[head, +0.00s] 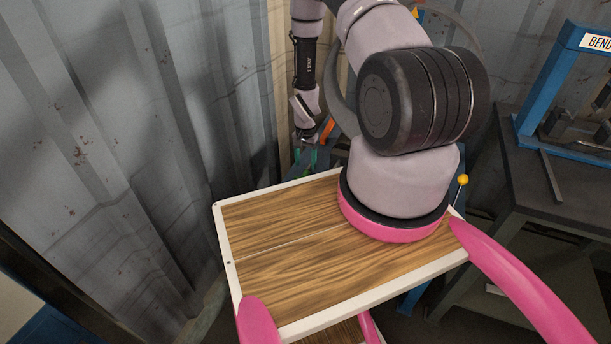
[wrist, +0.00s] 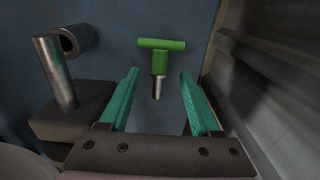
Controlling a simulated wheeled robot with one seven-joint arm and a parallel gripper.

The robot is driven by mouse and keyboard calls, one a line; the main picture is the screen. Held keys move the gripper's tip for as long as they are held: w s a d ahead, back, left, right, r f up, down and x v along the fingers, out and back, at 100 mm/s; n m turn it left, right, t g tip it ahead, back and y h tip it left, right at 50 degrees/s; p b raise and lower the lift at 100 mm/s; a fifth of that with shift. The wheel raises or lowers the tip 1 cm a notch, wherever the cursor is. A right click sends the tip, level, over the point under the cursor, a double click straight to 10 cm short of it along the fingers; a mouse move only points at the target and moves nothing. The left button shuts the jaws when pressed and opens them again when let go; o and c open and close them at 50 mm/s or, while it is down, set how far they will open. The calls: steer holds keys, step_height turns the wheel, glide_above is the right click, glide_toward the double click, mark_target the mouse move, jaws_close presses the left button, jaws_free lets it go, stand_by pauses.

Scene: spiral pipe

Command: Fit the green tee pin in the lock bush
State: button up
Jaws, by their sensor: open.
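The green tee pin (wrist: 161,59) shows in the wrist view, ahead of my gripper. It has a green crossbar on top, a green collar and a grey metal shank pointing down. My gripper (wrist: 157,73) is open, with one teal finger on each side of the pin's lower part. I see no contact between the fingers and the pin. A hollow metal cylinder (wrist: 76,40) lies at the upper left; I cannot tell whether it is the lock bush. In the head view my gripper (head: 313,158) is small and partly hidden behind the wooden top, and the pin cannot be made out.
A metal post (wrist: 54,73) stands on a dark block (wrist: 75,112) left of my gripper. A grey ribbed wall (wrist: 270,80) is close on the right. In the head view, a dark workbench (head: 545,175) with a blue frame stands at the right.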

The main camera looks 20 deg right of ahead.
mark_target(306, 172)
step_height(306, 172, down, 5)
steer(key=shift+r, duration=0.1)
jaws_close()
stand_by(0.3)
